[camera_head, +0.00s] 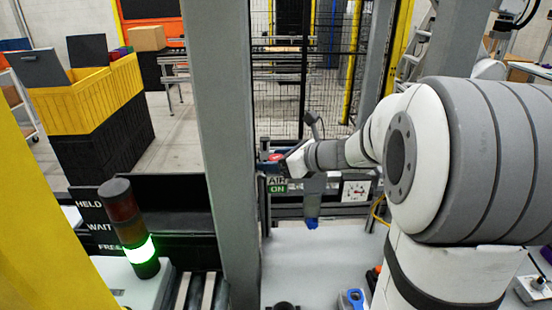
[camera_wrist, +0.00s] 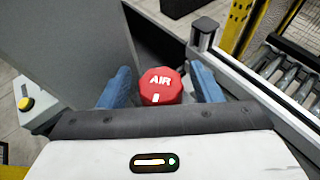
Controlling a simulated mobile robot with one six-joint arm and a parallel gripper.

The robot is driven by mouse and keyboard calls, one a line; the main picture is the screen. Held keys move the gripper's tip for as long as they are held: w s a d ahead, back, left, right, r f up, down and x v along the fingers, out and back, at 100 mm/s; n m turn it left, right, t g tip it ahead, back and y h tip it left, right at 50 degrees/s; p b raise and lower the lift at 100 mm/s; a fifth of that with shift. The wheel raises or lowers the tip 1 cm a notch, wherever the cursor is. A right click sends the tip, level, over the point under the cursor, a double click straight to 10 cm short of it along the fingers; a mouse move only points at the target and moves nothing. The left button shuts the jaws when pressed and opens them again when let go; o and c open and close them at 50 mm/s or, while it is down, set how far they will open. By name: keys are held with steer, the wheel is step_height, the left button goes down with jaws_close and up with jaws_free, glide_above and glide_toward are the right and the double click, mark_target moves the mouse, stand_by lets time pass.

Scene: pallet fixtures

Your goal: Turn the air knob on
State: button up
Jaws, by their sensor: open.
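The red air knob (camera_wrist: 160,86) is in the middle of the wrist view, with "AIR" in white on its face and a white mark near its lower edge. My gripper (camera_wrist: 161,76) is open, with one blue finger on each side of the knob. Small gaps seem to show between the fingers and the knob, so I cannot tell whether either touches it. In the head view, my gripper (camera_head: 276,163) is at the rail beside the grey post, and the knob is mostly hidden there. An "AIR ON" sign (camera_head: 277,184) hangs just below.
A grey post (camera_head: 222,130) stands close to the left of my gripper. A gauge panel (camera_head: 355,191) is to the right on the rail. A signal tower (camera_head: 130,230) glows green at the lower left. In the wrist view, a metal rail (camera_wrist: 245,75) runs close on the right.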

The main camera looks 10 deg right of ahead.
steer(key=c, duration=1)
steer(key=shift+n+g+y, duration=0.6)
steer(key=shift+n+g, duration=0.1)
steer(key=shift+n, duration=0.1)
steer(key=o, duration=1)
steer(key=b+v, duration=0.1)
steer(key=v, duration=0.6)
steer(key=shift+s+d+r, duration=0.2)
steer(key=shift+s+d, duration=0.05)
